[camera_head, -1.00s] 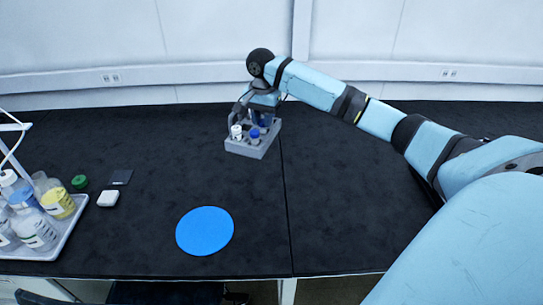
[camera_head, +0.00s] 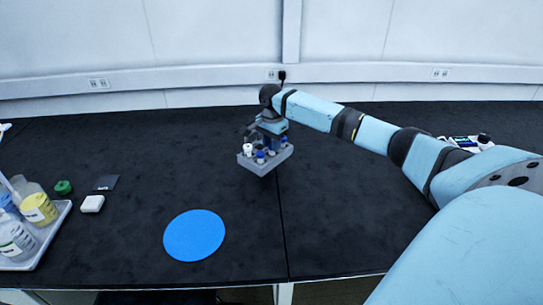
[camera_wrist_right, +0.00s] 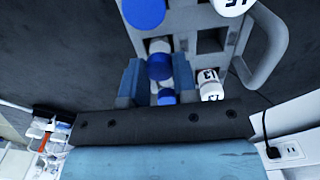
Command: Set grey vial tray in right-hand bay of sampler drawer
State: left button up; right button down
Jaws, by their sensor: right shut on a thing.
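The grey vial tray (camera_head: 267,163) hangs above the black bench in the head view, with several white-capped and blue-capped vials in it. My right gripper (camera_head: 268,137) is shut on the tray from above and behind. In the right wrist view the tray (camera_wrist_right: 205,42) fills the upper middle, with a grey loop handle (camera_wrist_right: 268,50) at its right side. The right gripper's fingers (camera_wrist_right: 158,80) show there on either side of a tray part, which vials partly hide. I cannot make out the sampler drawer in either view. My left gripper is out of view.
A blue round mat (camera_head: 194,235) lies on the bench. A partly hidden device (camera_head: 463,142) sits at the right.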

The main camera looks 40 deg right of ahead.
aim_at(272, 158)
notch_tip(272, 158, down, 7)
jog(key=shift+r+b, duration=0.2)
jog(key=shift+b, duration=0.15)
jog(key=c, duration=0.9)
grip_release()
